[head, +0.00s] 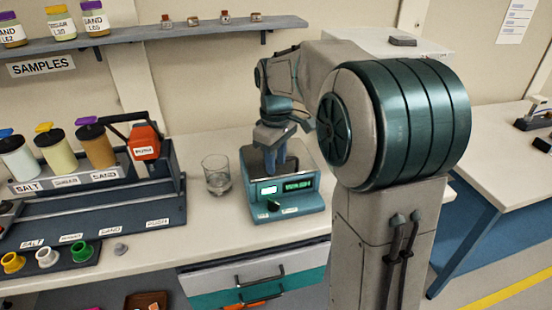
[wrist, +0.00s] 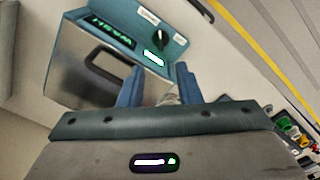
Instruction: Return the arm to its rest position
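My arm reaches over the bench, with my gripper (head: 276,168) pointing down above the pan of the teal balance (head: 288,203). In the wrist view my gripper (wrist: 157,72) has its two blue fingers apart, and I see nothing held between them. The metal pan of the balance (wrist: 82,68) lies beyond the fingers. Its lit green displays and black knob show in both views. I cannot tell exactly how far the fingertips are above the pan.
A clear glass beaker (head: 217,174) stands just left of the balance. A dark rack (head: 90,208) with labelled jars and an orange-red device (head: 145,141) is at the left. A shelf (head: 170,38) with samples runs above. Another table (head: 505,150) stands at the right.

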